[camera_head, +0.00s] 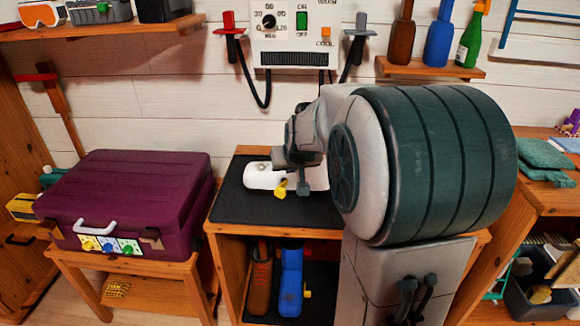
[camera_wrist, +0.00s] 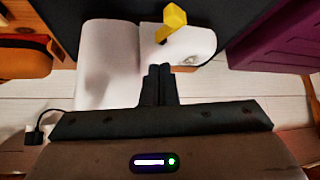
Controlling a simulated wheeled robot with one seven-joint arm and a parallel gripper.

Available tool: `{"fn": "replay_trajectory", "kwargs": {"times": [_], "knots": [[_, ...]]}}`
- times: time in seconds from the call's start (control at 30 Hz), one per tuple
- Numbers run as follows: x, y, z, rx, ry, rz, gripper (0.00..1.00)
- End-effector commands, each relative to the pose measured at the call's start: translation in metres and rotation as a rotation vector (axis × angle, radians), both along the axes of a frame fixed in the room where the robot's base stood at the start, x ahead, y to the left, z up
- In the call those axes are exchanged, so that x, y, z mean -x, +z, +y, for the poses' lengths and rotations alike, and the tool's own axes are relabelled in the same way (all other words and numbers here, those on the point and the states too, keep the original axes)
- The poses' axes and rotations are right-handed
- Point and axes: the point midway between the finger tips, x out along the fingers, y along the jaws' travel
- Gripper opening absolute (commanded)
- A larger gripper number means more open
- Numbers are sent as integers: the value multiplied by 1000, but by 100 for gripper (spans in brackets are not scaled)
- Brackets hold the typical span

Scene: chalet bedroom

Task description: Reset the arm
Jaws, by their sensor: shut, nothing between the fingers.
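My gripper shows in the wrist view (camera_wrist: 160,70), with its two dark fingers together and nothing between them. In the head view, my arm is bent, with its large dark green-and-grey part at the right and the wrist end hanging over the middle bench; the fingertips are hard to make out there. A white rounded device (camera_head: 262,177) with a yellow lever (camera_head: 281,188) sits on the dark bench top, under and behind the wrist. The device also shows behind the fingers in the wrist view (camera_wrist: 110,65). I cannot tell whether the fingers touch it.
A purple suitcase (camera_head: 135,202) lies on a low wooden stand at left. A wall control box (camera_head: 294,35) with cables hangs above the bench. Bottles stand on a wall shelf (camera_head: 430,70). Boots (camera_head: 291,280) are in the bench's lower compartment. Shelving (camera_head: 560,196) stands at right.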

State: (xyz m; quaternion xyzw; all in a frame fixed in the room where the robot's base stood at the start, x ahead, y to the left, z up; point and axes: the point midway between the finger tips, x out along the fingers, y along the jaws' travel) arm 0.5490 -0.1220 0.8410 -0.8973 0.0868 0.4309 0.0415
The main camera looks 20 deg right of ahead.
Motion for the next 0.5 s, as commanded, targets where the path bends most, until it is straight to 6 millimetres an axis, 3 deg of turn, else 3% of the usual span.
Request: {"fn": "replay_trajectory", "kwargs": {"times": [0.37, 0.5], "knots": [[0, 0, 0, 0, 0, 0, 0], [8, 14, 8, 0, 10, 13, 0]]}}
